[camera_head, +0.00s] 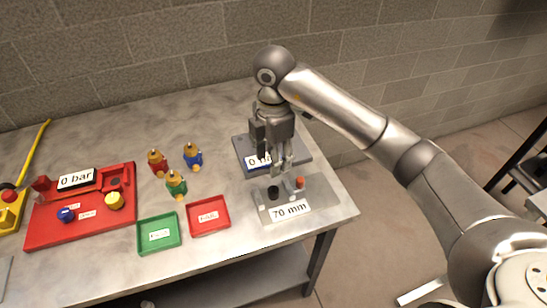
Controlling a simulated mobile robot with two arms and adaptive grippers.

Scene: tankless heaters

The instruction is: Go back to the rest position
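My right gripper (283,162) comes in from the right and points down over the right end of the table. It hangs over two grey panels and hides part of the rear one. The front grey panel (325,190) has a "70 mm" label, a black knob (273,192) and an orange knob (299,182). The rear grey panel (243,146) has a partly hidden label. I cannot tell the finger gap, or whether the fingertips touch anything. My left gripper is not in view.
The grey table (110,128) also bears a red panel (95,234) labelled "0 bar", a green tray (142,246), a red tray (192,230) and red, blue and green fittings (176,185). A yellow device (10,212) stands at far left. A block wall (150,50) is behind.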

